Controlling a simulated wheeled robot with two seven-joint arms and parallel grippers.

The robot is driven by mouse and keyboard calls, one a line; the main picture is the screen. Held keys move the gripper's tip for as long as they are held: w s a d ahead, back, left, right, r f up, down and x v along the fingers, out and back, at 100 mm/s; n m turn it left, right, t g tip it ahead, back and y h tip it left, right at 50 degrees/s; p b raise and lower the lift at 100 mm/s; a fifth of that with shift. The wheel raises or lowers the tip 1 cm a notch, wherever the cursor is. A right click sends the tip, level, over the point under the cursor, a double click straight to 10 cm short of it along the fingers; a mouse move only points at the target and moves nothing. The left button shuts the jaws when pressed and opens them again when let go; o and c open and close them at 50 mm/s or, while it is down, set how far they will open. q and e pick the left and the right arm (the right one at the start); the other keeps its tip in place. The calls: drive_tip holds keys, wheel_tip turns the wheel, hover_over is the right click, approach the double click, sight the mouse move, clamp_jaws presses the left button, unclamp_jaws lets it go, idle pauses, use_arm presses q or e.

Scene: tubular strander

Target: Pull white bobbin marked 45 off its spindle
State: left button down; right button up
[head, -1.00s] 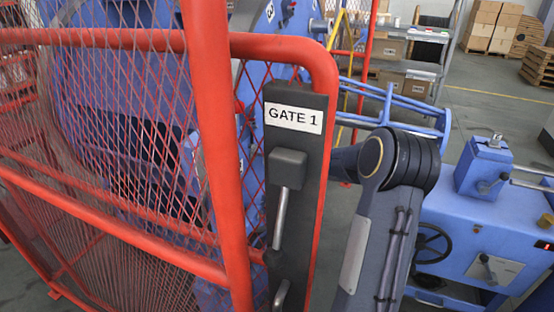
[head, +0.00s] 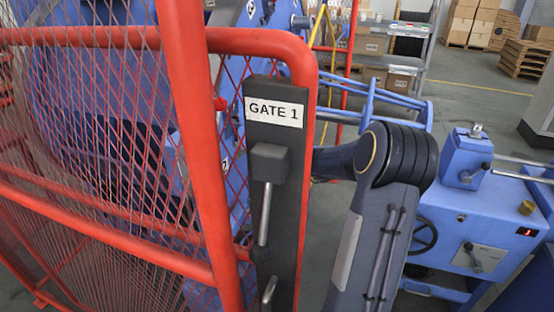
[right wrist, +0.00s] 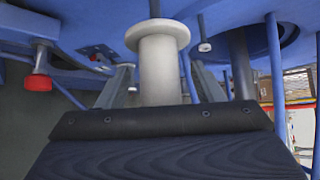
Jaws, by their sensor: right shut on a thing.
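In the right wrist view a white bobbin (right wrist: 160,72) with a wide round flange stands between the two fingers of my right gripper (right wrist: 161,88). The right gripper is shut on the bobbin, with one finger on each side of its barrel. No number shows on the side facing me, and the palm edge hides its near end. A grey spindle rod (right wrist: 240,62) stands to the right of it. In the head view my right arm reaches in behind the gate, and its gripper is hidden. My left gripper is not in view.
A red mesh gate (head: 205,190) with a dark GATE 1 latch post (head: 272,205) stands close in front. Blue machine frame and rods (right wrist: 275,75) surround the right gripper. A red-tipped peg (right wrist: 38,80) is at left. A blue control cabinet (head: 465,235) stands at right.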

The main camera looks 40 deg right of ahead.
drive_tip(key=s+d, duration=0.3)
drive_tip(key=s, duration=0.3)
drive_tip(key=shift+s+d+b, duration=0.25)
drive_tip(key=shift+s+b, duration=0.1)
drive_tip(key=shift+s, duration=0.05)
idle(0.7)
drive_tip(key=shift+s+d+b, duration=0.15)
drive_tip(key=shift+s+d, duration=0.25)
drive_tip(key=shift+s, duration=0.35)
drive_tip(key=shift+s+d+b, duration=0.1)
drive_tip(key=shift+s+d, duration=0.25)
drive_tip(key=shift+s, duration=0.4)
drive_tip(key=shift+s+d+b, duration=0.15)
drive_tip(key=shift+s+d, duration=0.25)
drive_tip(key=shift+s, duration=0.35)
